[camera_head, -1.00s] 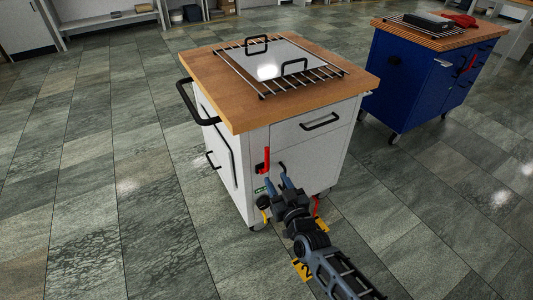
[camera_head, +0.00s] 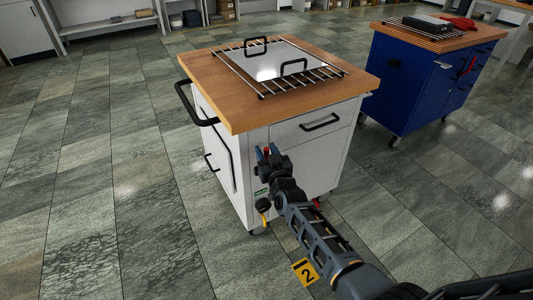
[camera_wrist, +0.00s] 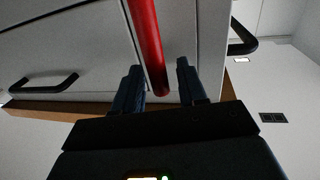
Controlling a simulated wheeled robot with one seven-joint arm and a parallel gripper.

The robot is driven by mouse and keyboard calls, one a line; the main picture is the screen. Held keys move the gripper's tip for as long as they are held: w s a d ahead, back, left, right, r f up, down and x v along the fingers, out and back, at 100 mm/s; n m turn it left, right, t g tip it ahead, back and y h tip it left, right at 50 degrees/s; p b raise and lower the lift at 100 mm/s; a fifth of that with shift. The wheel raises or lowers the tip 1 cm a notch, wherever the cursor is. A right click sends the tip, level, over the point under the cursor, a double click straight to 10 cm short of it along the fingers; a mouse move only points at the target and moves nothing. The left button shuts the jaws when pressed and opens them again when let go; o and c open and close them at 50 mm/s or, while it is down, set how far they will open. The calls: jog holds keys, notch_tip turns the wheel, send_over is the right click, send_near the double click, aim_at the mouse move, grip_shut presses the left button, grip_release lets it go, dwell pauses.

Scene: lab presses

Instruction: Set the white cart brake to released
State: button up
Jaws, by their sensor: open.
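The white cart (camera_head: 313,162) stands in the middle of the head view, with a wooden top. Its red brake lever (camera_wrist: 147,40) shows large in the wrist view, its end reaching between the fingers of my gripper (camera_wrist: 159,75). The fingers are open on either side of the lever, with a visible gap at least on the right. In the head view my gripper (camera_head: 267,153) is at the cart's front left corner and hides most of the lever. A small green label (camera_head: 261,192) shows just below; I cannot read it.
A wire rack with a handled plate (camera_head: 274,64) lies on the cart top. A black side handle (camera_head: 195,105) and a drawer handle (camera_head: 320,122) stick out from the cart. A blue cart (camera_head: 408,87) stands behind to the right. The floor at left is clear.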

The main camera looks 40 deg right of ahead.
jog(key=shift+c, duration=0.2)
grip_shut()
dwell(0.4)
